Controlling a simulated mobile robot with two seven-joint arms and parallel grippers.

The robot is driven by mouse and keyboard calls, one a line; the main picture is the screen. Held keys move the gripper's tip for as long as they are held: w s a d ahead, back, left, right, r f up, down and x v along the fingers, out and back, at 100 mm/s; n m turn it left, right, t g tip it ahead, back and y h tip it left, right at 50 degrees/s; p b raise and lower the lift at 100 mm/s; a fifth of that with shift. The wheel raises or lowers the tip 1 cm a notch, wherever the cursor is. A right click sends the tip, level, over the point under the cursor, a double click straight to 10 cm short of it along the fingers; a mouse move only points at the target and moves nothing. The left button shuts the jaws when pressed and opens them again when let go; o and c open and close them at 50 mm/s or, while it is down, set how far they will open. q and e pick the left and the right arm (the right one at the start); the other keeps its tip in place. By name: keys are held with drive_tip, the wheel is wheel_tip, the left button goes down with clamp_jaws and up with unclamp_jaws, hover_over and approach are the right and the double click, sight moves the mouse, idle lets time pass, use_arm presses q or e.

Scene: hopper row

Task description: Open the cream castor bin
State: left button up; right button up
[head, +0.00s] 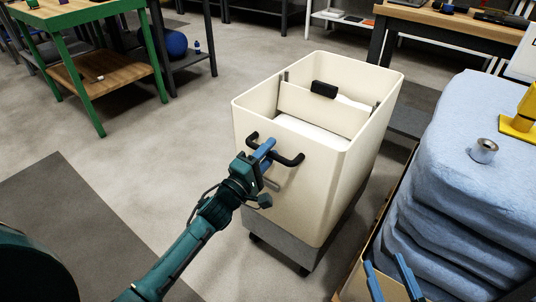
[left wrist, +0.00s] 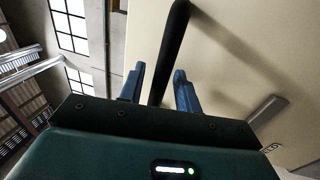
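The cream castor bin (head: 310,190) stands in the middle of the head view on a grey base with black castors. Its top shows no cover, and a cream cross panel (head: 300,105) and white surfaces show inside. A black bar handle (head: 291,160) is on its near face; it also shows in the left wrist view (left wrist: 174,40). My left gripper (head: 266,152) is at this handle. In the left wrist view its blue fingers (left wrist: 160,88) are apart, with the bar between them and gaps visible. My right gripper (head: 391,275) is open and empty at the bottom of the head view.
A stack of blue cloth-like material (head: 470,190) with a metal cup (head: 483,151) on it stands at the right. A green-framed table (head: 85,70) stands at the upper left. The floor left of the bin is clear.

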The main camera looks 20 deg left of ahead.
use_arm(q)
drive_tip(key=shift+c, duration=0.2)
clamp_jaws()
idle(0.4)
